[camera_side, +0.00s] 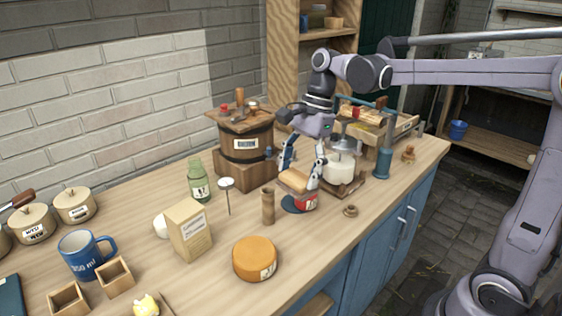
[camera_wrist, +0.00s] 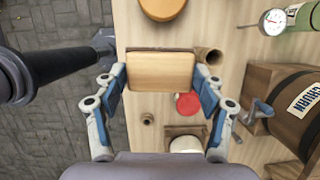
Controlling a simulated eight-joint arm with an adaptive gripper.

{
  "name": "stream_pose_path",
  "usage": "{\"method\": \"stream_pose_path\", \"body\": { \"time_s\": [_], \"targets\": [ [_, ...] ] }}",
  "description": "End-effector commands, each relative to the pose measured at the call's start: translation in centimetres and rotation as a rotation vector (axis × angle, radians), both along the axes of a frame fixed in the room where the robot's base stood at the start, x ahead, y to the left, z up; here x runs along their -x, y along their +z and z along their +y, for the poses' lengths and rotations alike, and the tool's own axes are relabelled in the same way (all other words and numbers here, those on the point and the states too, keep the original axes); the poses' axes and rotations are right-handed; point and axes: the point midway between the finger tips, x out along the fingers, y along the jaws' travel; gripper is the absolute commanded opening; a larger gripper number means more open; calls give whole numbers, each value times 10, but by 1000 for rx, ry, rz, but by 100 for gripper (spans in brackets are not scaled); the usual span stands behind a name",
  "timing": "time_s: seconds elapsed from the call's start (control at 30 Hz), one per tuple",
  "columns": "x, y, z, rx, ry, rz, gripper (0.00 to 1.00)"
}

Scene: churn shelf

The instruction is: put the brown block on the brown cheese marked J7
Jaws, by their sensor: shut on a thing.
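My gripper (camera_side: 300,174) is shut on a tan-brown block (camera_side: 294,180) and holds it above the worktop. In the wrist view my gripper (camera_wrist: 162,80) has a finger pressed on each side of the block (camera_wrist: 160,71), whose flat wooden top faces the camera. An orange-brown cheese wheel (camera_side: 255,256) lies flat at the front of the worktop, apart from the block; its small side label is too small to read. Part of the cheese (camera_wrist: 162,8) shows at the top edge of the wrist view. Its top is bare.
A wooden cylinder (camera_side: 268,206) stands between gripper and cheese. A carton (camera_side: 188,230), thermometer (camera_side: 227,186) and green bottle (camera_side: 197,182) stand farther left. A churn (camera_side: 246,140) is behind. Worktop around the cheese is mostly clear.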

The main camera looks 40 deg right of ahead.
Motion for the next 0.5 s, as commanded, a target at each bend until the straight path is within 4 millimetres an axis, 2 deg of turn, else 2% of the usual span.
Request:
{"method": "stream_pose_path", "body": {
  "time_s": [0.1, 0.27, 0.5],
  "targets": [
    [10, 0, 9, 0, 35, -1, 39],
    [10, -9, 27, 0, 50, 0, 39],
    [1, -38, 74, 0, 50, -1, 39]
  ]
}}
